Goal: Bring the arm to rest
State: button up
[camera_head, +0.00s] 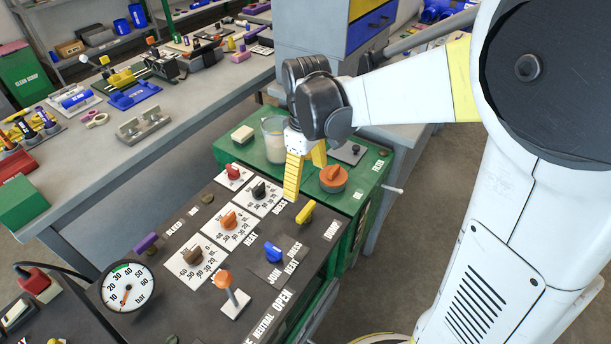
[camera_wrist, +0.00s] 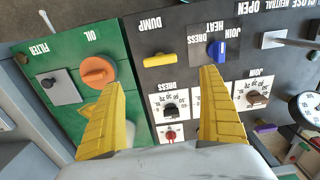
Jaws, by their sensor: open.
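My gripper (camera_head: 304,172) has yellow fingers and points down above the far right part of the cart's dark control panel (camera_head: 185,215). In the wrist view my gripper (camera_wrist: 160,85) shows its two fingers wide apart with nothing between them. The left finger overlaps the green top near the orange oil cap (camera_wrist: 97,71). The right finger overlaps the panel near the blue knob (camera_wrist: 216,49). The yellow dump handle (camera_wrist: 159,60) lies between and beyond the fingertips. My white arm reaches in from the right in the head view.
A pressure gauge (camera_head: 127,287) and an orange-topped lever (camera_head: 230,292) stand on the panel. A grey workbench (camera_head: 95,165) with tools is at left. A blue-and-yellow cabinet (camera_head: 370,27) stands behind.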

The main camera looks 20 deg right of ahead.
jog(key=shift+r, duration=0.1)
jog(key=s+r+m+t, duration=0.6)
jog(key=s+m+t, duration=0.1)
jog(key=s, duration=0.5)
jog(key=shift+s+r, duration=0.35)
jog(key=shift+r, duration=0.05)
